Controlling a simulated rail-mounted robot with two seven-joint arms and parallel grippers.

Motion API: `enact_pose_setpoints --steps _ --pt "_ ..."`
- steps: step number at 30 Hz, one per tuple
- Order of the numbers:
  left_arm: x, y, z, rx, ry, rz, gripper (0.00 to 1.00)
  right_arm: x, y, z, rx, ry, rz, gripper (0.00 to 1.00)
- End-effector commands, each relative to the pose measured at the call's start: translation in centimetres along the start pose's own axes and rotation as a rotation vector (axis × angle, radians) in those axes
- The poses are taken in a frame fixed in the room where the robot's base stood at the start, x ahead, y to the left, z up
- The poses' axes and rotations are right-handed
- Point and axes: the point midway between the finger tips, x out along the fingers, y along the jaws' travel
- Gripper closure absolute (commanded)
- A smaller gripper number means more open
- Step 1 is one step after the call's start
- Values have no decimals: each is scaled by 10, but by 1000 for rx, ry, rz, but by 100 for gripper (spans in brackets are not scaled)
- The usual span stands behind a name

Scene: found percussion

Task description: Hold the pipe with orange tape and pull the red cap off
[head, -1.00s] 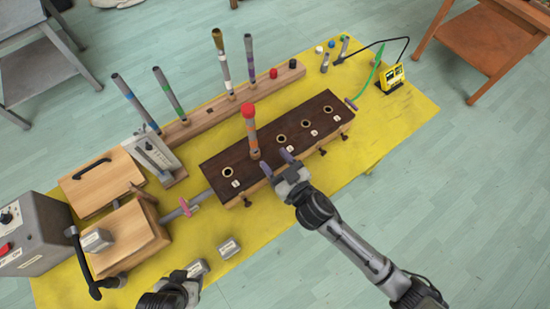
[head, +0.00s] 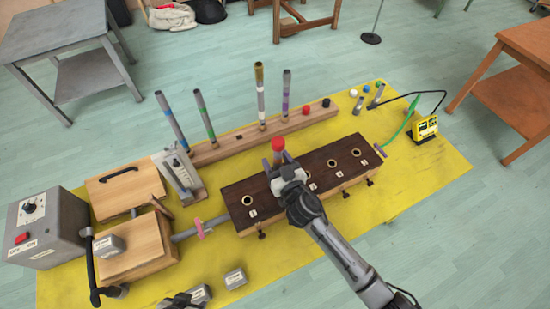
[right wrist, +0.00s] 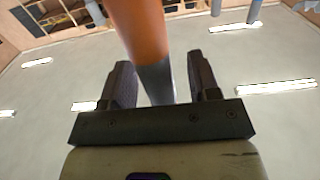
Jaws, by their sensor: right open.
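The pipe with its red cap (head: 278,143) stands upright in the dark-topped wooden block (head: 240,190). In the head view my right gripper (head: 275,162) is at the pipe just below the cap and hides most of it. In the right wrist view the orange-taped pipe (right wrist: 140,30) runs down to a grey stretch between the two fingers of the right gripper (right wrist: 162,75). The fingers are apart, with gaps beside the pipe. The cap does not show clearly there. My left gripper (head: 185,298) is partly cut off at the bottom edge, and its jaws are unclear.
A long wooden rack (head: 225,148) behind the block holds several taped pipes and loose-looking caps. A grey control box (head: 45,230) and wooden boxes (head: 130,190) stand at the left. A yellow meter (head: 426,126) is at the right. The yellow mat's front right is clear.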

Motion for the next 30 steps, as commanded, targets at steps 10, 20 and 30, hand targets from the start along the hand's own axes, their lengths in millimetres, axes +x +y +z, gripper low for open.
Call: enact_pose_setpoints --steps 10,20,30 --pt "1 -3 1 10 -2 -8 44 11 0 0 0 0 -1 44" --pt "1 -4 1 13 -2 -10 44 11 0 0 0 0 -1 58" --pt "1 -1 1 4 -1 -3 44 11 0 0 0 0 0 90"
